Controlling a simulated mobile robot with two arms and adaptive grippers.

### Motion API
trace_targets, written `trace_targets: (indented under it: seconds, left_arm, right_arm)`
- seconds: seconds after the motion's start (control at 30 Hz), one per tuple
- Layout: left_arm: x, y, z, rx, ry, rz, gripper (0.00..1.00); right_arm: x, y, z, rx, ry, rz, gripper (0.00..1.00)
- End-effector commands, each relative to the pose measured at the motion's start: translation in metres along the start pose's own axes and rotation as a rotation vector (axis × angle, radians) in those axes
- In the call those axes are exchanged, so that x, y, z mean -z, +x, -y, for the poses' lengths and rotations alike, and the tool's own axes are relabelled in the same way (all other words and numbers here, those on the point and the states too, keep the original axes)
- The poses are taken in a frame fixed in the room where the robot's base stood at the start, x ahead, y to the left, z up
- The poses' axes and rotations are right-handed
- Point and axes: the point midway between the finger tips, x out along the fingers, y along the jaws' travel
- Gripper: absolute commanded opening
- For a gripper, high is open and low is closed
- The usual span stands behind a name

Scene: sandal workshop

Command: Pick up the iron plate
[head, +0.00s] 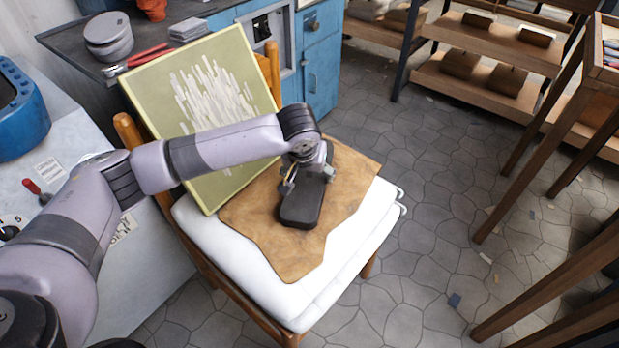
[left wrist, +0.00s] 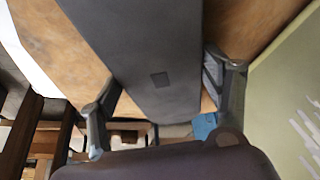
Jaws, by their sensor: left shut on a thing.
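The iron plate (head: 299,208) is a dark, slab-like piece over the brown leather sheet (head: 268,235) on the chair. I cannot tell whether it touches the leather. My left gripper (head: 308,174) reaches down from above and is shut on the plate's far part, partly hiding it. In the left wrist view the dark plate (left wrist: 150,45) runs between the two fingers of the left gripper (left wrist: 162,78), one finger on each side. My right gripper is not in view.
The wooden chair has a white cushion (head: 340,268) under the leather, and a framed green picture (head: 205,110) leans on its back. A bench (head: 60,110) stands at the left, a blue cabinet (head: 322,65) behind. Wooden shelves (head: 470,80) stand at the right.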

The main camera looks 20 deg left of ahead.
Motion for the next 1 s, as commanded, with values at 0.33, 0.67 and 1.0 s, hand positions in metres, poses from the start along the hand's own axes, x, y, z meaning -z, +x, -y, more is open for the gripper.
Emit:
trace_targets:
  seconds: [0.33, 0.67, 1.0]
  left_arm:
    - [0.006, -0.005, -0.001, -0.006, -0.002, -0.014, 0.1]
    - [0.007, -0.009, -0.001, -0.006, -0.002, -0.013, 0.1]
    - [0.028, -0.058, -0.002, -0.008, -0.003, -0.018, 0.1]
  right_arm:
    - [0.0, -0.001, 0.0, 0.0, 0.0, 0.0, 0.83]
    - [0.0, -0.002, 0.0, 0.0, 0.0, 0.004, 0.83]
    - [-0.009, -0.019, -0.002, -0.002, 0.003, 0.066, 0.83]
